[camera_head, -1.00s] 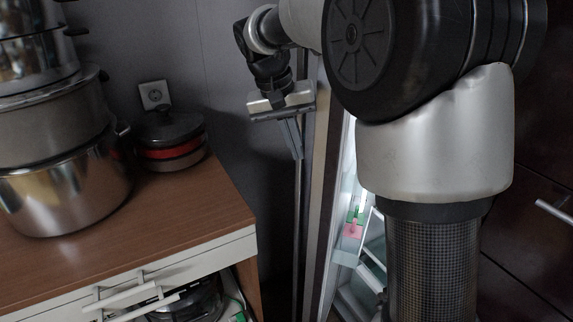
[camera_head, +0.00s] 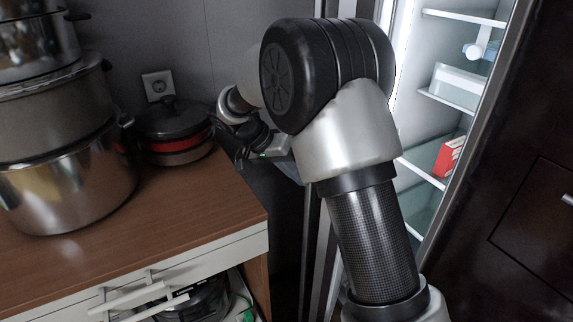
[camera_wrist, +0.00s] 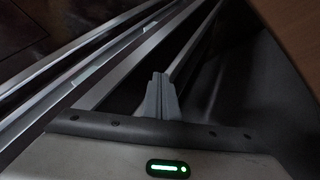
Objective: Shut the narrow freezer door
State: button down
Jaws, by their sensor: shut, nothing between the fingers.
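The freezer stands open on the right of the head view, with its lit white interior (camera_head: 412,75) and glass shelves showing. The narrow door is seen nearly edge-on as an upright strip (camera_head: 312,255) left of the interior, largely hidden behind my arm. My gripper (camera_head: 286,164) is beside the door, on the side toward the counter, partly hidden by my arm. In the wrist view my gripper (camera_wrist: 161,97) has its grey fingers together and empty, close to long slanting metal-edged strips (camera_wrist: 95,82). I cannot tell whether the fingers touch them.
A wooden counter (camera_head: 160,222) is on the left, close to my gripper. It holds stacked steel pots (camera_head: 65,185) and a dark lidded pan (camera_head: 172,122). A red box (camera_head: 449,156) is on a freezer shelf. A dark cabinet front (camera_head: 535,215) is at the far right.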

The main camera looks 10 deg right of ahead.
jog(key=shift+s+d+r, duration=0.1)
jog(key=shift+s+d, duration=0.4)
jog(key=shift+d, duration=0.35)
jog(key=shift+s+d+r, duration=0.1)
jog(key=shift+s+d, duration=0.4)
jog(key=shift+d, duration=0.3)
jog(key=shift+f, duration=0.1)
